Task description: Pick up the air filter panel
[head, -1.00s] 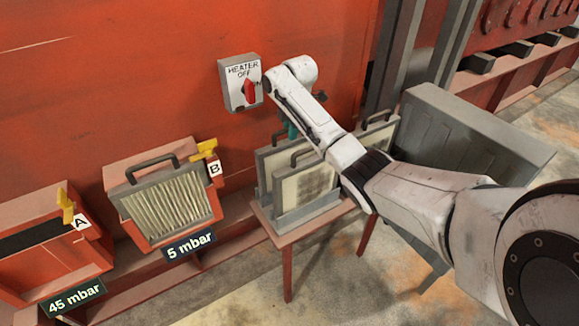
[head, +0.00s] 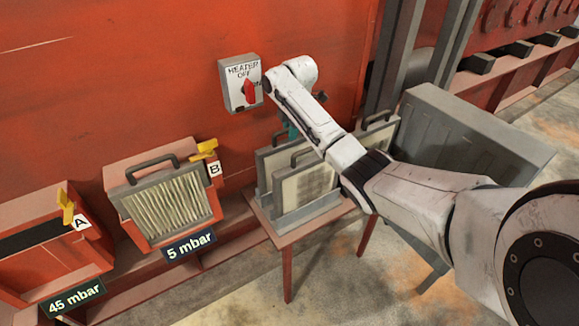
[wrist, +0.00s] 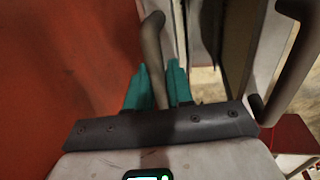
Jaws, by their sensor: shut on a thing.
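My gripper (head: 288,131) has teal fingers and is above the back left of the small red table. In the wrist view the fingers (wrist: 160,72) are shut on a dark bar handle (wrist: 152,38). The handle belongs to a grey-framed panel (head: 265,160) at the back of the table, largely hidden by my arm and the front panel. The front panel (head: 309,188) has a pale, spotted face and its own dark handle (head: 301,152). Its handle also shows at the right in the wrist view (wrist: 295,65). The panels appear to stand upright, close together.
A pleated panel (head: 167,205) sits in housing B, marked 5 mbar (head: 190,245). Open housing A (head: 45,250) is at the far left. A heater switch (head: 240,83) is on the red wall behind my gripper. A grey box (head: 465,140) stands right of the table.

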